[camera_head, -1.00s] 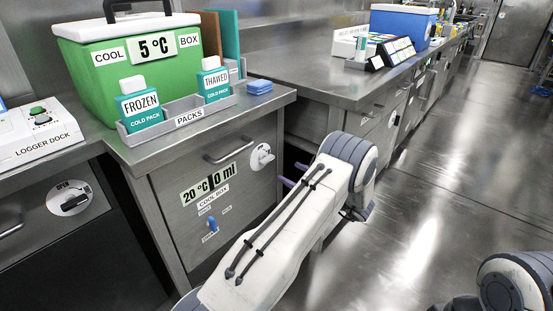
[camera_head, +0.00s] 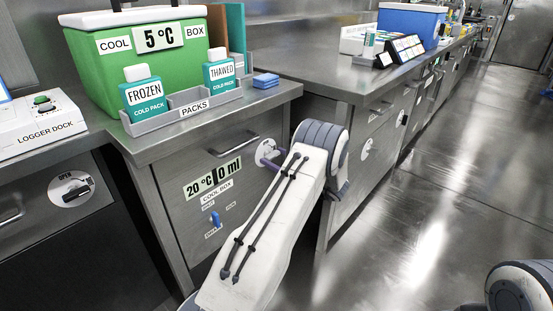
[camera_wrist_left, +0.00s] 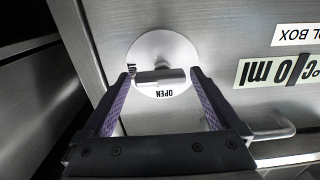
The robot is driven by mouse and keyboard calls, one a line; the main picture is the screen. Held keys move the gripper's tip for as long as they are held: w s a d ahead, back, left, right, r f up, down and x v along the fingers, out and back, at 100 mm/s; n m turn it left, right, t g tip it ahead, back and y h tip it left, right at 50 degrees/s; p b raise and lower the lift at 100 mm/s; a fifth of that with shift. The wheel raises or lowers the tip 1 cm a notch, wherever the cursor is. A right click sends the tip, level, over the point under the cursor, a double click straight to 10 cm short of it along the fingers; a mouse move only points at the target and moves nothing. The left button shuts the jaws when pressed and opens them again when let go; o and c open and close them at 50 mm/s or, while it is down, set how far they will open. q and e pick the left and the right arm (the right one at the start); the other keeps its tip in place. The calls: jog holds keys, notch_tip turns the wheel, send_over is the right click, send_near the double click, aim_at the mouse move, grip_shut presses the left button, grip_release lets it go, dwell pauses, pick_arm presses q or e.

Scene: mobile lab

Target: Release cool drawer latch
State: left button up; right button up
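The cool drawer latch (camera_head: 262,147) is a round white plate with a grey knob on the upper right of the cool box drawer front (camera_head: 170,190). In the left wrist view, the latch plate (camera_wrist_left: 158,48) reads OPEN at one edge, upside down, and its grey handle bar (camera_wrist_left: 160,77) lies crosswise. My left gripper (camera_head: 269,162) is at the latch. In the left wrist view, its purple-padded fingers (camera_wrist_left: 160,80) are open, one by each end of the bar. I cannot tell whether they touch it. My right gripper is out of view.
A bar handle (camera_head: 230,143) runs along the drawer's top. A blue knob (camera_head: 215,219) sits lower on its front. A green cool box (camera_head: 135,65) and the packs tray (camera_head: 180,112) stand above. The floor (camera_head: 430,190) at right is clear.

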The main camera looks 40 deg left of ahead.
pick_arm(q)
jog(key=c, duration=1)
jog(key=n, duration=0.4)
jog(key=shift+n, duration=0.4)
jog(key=n+b, duration=0.1)
jog(key=n, duration=0.3)
jog(key=shift+n+b, duration=0.3)
jog(key=n+b, duration=0.2)
jog(key=n, duration=0.2)
jog(key=shift+s, duration=0.1)
jog(key=shift+n+b, duration=1.45)
jog(key=shift+n, duration=0.65)
jog(key=shift+r+n, duration=0.1)
jog(key=shift+n, duration=0.2)
jog(key=o, duration=1.2)
